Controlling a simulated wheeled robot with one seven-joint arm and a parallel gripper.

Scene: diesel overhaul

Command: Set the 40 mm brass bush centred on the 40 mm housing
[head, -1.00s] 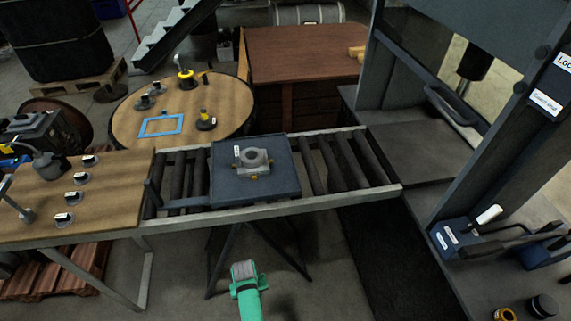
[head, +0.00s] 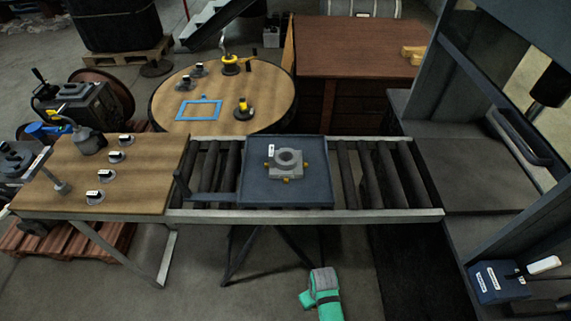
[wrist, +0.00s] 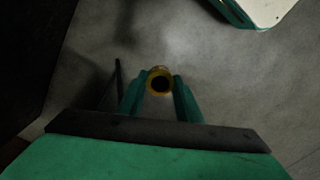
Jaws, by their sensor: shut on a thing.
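The 40 mm housing (head: 289,163) is a light grey block with a round bore and small brass-coloured parts at its sides. It sits on a dark blue plate (head: 255,190) on the roller conveyor. In the wrist view my gripper (wrist: 160,84) has its two green fingers closed on the brass bush (wrist: 159,70), a yellow ring with a dark hole. Grey floor lies behind the bush. In the head view a green part of my arm (head: 324,293) shows in front of the conveyor, well short of the housing; the bush cannot be made out there.
The conveyor's front rail (head: 390,215) lies between my arm and the housing. A wooden bench (head: 110,180) with several small labelled parts joins its left end. A round table (head: 225,100) stands behind, and a press frame (head: 530,190) stands right. Bare rollers flank the plate.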

